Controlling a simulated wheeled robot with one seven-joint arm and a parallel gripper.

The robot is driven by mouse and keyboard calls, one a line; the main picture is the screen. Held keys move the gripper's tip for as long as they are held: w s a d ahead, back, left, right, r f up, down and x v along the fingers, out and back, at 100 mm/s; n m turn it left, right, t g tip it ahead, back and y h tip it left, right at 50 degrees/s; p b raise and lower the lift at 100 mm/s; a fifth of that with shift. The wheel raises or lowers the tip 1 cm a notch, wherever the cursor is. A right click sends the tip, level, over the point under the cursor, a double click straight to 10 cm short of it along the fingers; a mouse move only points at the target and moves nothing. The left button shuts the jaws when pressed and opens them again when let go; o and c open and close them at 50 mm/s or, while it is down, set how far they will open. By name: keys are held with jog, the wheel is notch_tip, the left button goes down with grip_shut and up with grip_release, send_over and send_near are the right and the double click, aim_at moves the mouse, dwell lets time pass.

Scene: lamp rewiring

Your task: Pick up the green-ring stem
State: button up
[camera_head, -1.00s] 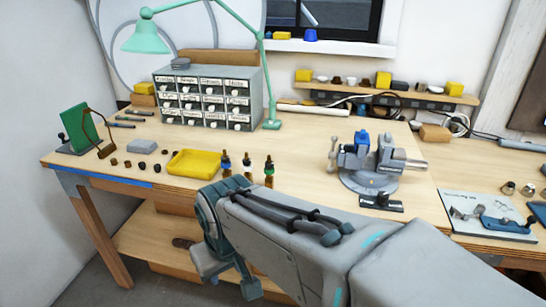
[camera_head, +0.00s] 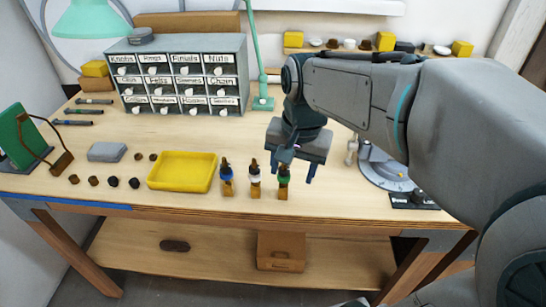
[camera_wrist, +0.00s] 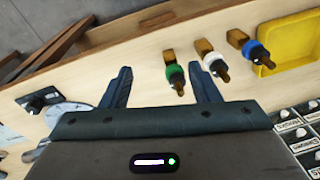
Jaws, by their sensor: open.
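The green-ring stem (camera_head: 284,177) stands upright in a small wooden block near the bench's front edge, rightmost of three. In the wrist view the green-ring stem (camera_wrist: 174,72) shows between the finger lines, closer to the right finger. My gripper (camera_head: 297,164) is open and empty, pointing down just above and beside that stem. The wrist view shows both fingers of my gripper (camera_wrist: 160,72) spread apart. I cannot tell the exact height gap. The white-ring stem (camera_head: 255,178) and blue-ring stem (camera_head: 227,178) stand to its left.
A yellow tray (camera_head: 182,172) lies left of the stems. A labelled drawer cabinet (camera_head: 180,75) and a green lamp (camera_head: 263,103) stand behind. A round-based vise (camera_head: 385,172) is to the right, partly hidden by my arm. Bare bench lies behind the stems.

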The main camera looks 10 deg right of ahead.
aim_at(284, 169)
jog(key=w+r+m, duration=0.1)
jog(key=w+m, duration=0.1)
jog(key=w+r+m+g, duration=0.1)
jog(key=w+m, duration=0.1)
jog(key=w+r+m, duration=0.2)
jog(key=shift+w+d, duration=0.35)
jog(key=shift+w+m+g+p, duration=0.2)
jog(key=shift+m+g+p, duration=0.1)
notch_tip(284, 169, down, 8)
jog(key=shift+r, duration=0.1)
jog(key=f, duration=0.5)
jog(key=shift+s+a+f, duration=0.15)
jog(key=shift+a+f, duration=0.05)
jog(key=shift+f, duration=0.15)
grip_shut()
